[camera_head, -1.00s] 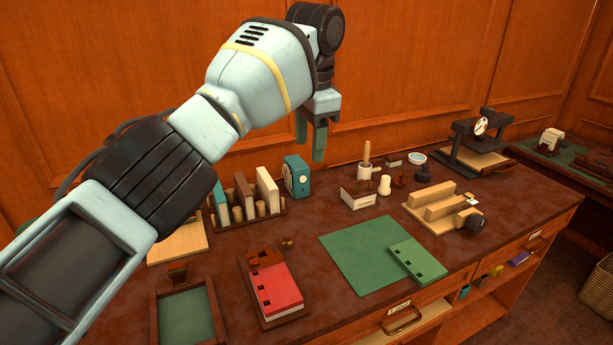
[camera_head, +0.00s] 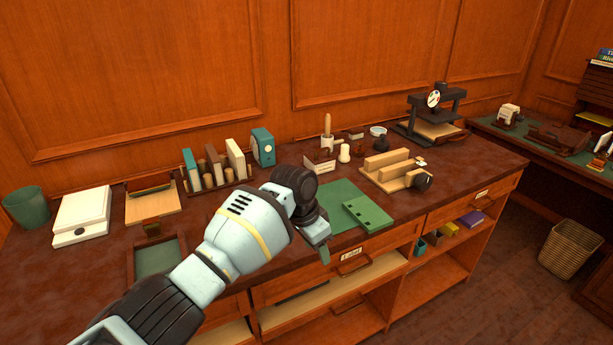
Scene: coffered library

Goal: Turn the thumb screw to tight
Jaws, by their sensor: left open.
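A wooden clamp-like block set (camera_head: 392,166) lies on the desk, right of centre. A dark round knob (camera_head: 423,182), which looks like the thumb screw, is at its right front end. I cannot tell from here how tight it is. My left gripper (camera_head: 321,250) is open, pointing down near the desk's front edge. It is left of and nearer than the knob, clear of it. Its forearm and wrist hide part of the desk. My right gripper is not in view.
A green mat (camera_head: 339,191) with a green block (camera_head: 368,214) lies left of the clamp. A black press (camera_head: 432,112) stands behind it. Small pots and a card stand (camera_head: 319,163) are at the back. Books stand in a rack (camera_head: 217,187). A basket (camera_head: 570,250) is on the floor.

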